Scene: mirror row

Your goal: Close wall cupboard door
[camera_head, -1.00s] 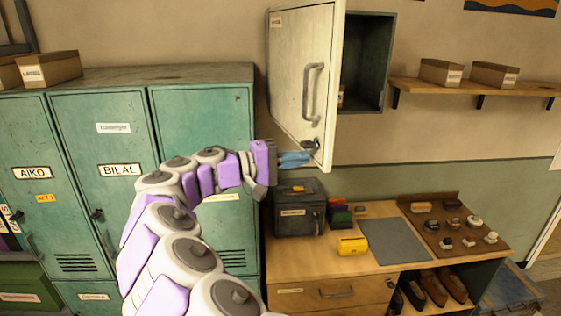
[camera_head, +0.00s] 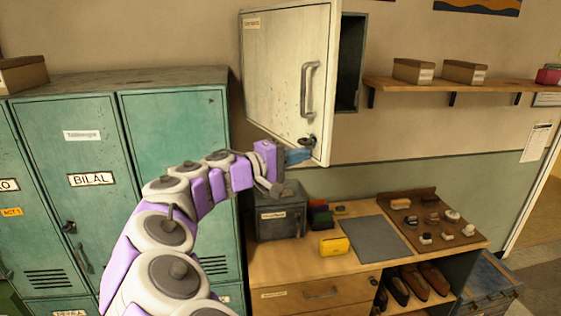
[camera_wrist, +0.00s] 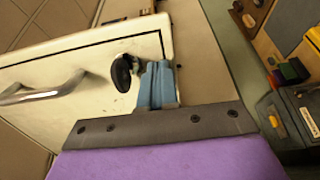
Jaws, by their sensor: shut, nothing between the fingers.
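The wall cupboard door (camera_head: 275,80) is cream, with a grey bar handle (camera_head: 309,90) and a dark latch knob (camera_head: 307,142) near its lower edge. It stands open, and part of the dark cupboard inside (camera_head: 350,65) shows past its right edge. My gripper (camera_head: 300,155) is shut and empty, with its blue fingers at the lower right of the door's outer face. In the wrist view the blue fingers (camera_wrist: 157,86) are right beside the dark knob (camera_wrist: 122,70), against or very close to the door face (camera_wrist: 85,85). I cannot tell whether they touch.
Green lockers (camera_head: 170,130) stand at the left. A bench (camera_head: 280,262) below the cupboard holds a dark metal box (camera_head: 278,215), a yellow box (camera_head: 334,244) and a grey mat (camera_head: 376,238). A shelf (camera_head: 400,84) with boxes is to the right.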

